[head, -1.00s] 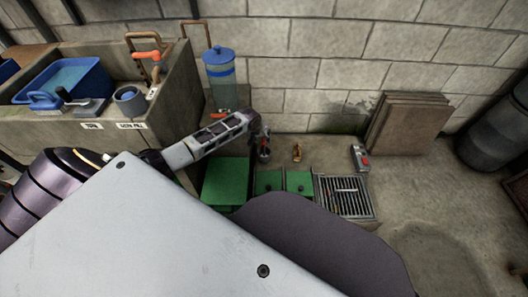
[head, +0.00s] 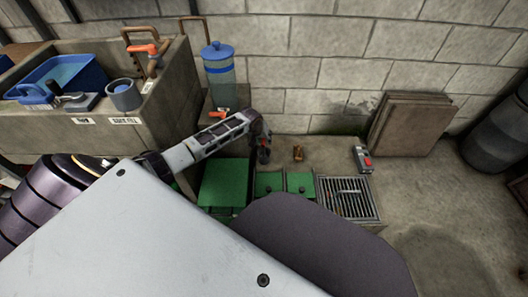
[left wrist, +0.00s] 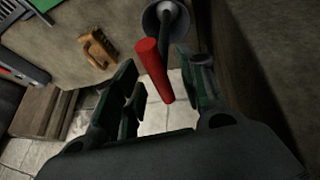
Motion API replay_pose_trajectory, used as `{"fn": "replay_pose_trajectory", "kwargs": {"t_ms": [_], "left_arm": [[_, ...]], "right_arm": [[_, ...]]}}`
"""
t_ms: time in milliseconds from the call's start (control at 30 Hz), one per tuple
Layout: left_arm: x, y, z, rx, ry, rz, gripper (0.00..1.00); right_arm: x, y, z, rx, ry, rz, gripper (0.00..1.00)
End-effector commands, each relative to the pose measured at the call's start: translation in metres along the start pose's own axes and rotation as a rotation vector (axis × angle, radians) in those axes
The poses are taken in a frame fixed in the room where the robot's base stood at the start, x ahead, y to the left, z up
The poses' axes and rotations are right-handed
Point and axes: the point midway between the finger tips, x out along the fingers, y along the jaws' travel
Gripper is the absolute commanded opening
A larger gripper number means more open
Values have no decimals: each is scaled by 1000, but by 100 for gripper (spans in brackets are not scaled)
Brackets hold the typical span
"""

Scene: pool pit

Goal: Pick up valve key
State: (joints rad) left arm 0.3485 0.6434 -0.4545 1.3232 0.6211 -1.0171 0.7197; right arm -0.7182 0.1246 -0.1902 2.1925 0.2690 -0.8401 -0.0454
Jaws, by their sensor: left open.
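The valve key, which I take to be the piece with a red bar handle (left wrist: 154,70) on a dark stem, shows in the left wrist view between my fingers. Its stem rises from a grey round base or cup (left wrist: 165,18). My left gripper (left wrist: 157,75) is open, with one dark finger on each side of the red handle; I cannot tell whether either touches it. In the head view my left gripper (head: 264,148) points down at the ledge by the wall, and a bit of red shows at it. My right gripper is not in view.
A brass-coloured piece (head: 298,153) lies right of my gripper, with a grey and red device (head: 362,158) further right. Green lidded boxes (head: 225,185) and a metal grate (head: 347,198) are in front. A blue-lidded canister (head: 218,75) stands behind left, beside a concrete sink (head: 150,125).

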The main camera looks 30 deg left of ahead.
Motion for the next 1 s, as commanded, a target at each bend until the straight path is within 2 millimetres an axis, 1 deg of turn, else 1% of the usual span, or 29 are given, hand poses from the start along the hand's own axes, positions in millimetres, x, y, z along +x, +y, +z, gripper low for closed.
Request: {"fn": "replay_pose_trajectory", "kwargs": {"t_ms": [433,733,767,1000], "left_arm": [[0,0,0,0,0,0,41],[0,0,0,0,0,0,2],[0,0,0,0,0,0,0],[0,0,0,0,0,0,0]], "right_arm": [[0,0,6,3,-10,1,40],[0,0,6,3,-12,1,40],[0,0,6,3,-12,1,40],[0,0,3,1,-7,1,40]]}}
